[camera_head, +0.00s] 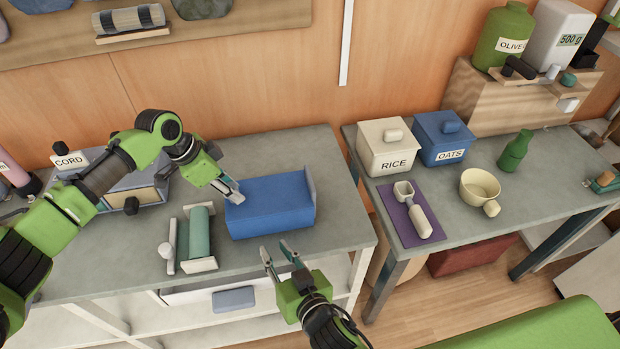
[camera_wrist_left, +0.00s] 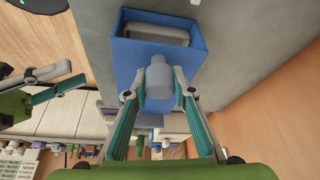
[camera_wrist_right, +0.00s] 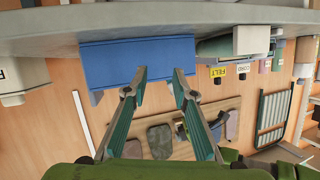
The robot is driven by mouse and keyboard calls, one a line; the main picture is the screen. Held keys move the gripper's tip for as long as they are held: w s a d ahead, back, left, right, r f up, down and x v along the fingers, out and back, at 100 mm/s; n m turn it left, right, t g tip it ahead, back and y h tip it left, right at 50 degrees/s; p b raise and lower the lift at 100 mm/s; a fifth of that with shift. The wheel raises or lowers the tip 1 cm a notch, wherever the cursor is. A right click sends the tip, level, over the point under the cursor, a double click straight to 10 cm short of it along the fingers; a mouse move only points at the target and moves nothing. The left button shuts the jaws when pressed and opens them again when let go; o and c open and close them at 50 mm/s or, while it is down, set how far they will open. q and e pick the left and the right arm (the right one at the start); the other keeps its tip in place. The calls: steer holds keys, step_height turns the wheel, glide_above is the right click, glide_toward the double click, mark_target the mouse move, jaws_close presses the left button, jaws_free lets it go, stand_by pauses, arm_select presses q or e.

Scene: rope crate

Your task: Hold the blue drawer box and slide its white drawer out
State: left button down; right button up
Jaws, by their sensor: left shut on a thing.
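The blue drawer box (camera_head: 268,208) lies on the left table with a raised grey-blue panel at its right end. My left gripper (camera_head: 236,194) is at the box's left end. In the left wrist view the box (camera_wrist_left: 128,60) has an open end with a pale drawer (camera_wrist_left: 150,32) inside it. A grey knob (camera_wrist_left: 159,76) stands between the left gripper's fingertips, and the gripper is shut on it. My right gripper (camera_head: 277,252) is open and empty, in front of the box's long side and apart from it. In the right wrist view the box (camera_wrist_right: 138,62) lies beyond the fingertips.
A green roll on a white stand (camera_head: 196,238) is left of the box. A box labelled CORD (camera_head: 70,160) is further left, behind my left arm. The right table holds the RICE canister (camera_head: 385,150), the OATS canister (camera_head: 442,140) and a cream cup (camera_head: 480,188). Bare tabletop lies behind the box.

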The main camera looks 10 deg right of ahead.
mark_target(312, 182)
steer(key=w+d+r+m+h, duration=0.1)
steer(key=w+d+r+h, duration=0.4)
steer(key=d+r, duration=0.5)
steer(key=shift+y, duration=0.4)
steer(key=x, duration=0.4)
steer(key=d+x, duration=0.1)
steer(key=x, duration=0.8)
steer(key=shift+s+d+f, duration=0.25)
steer(key=shift+d+f, duration=0.05)
steer(key=shift+f, duration=0.05)
jaws_close()
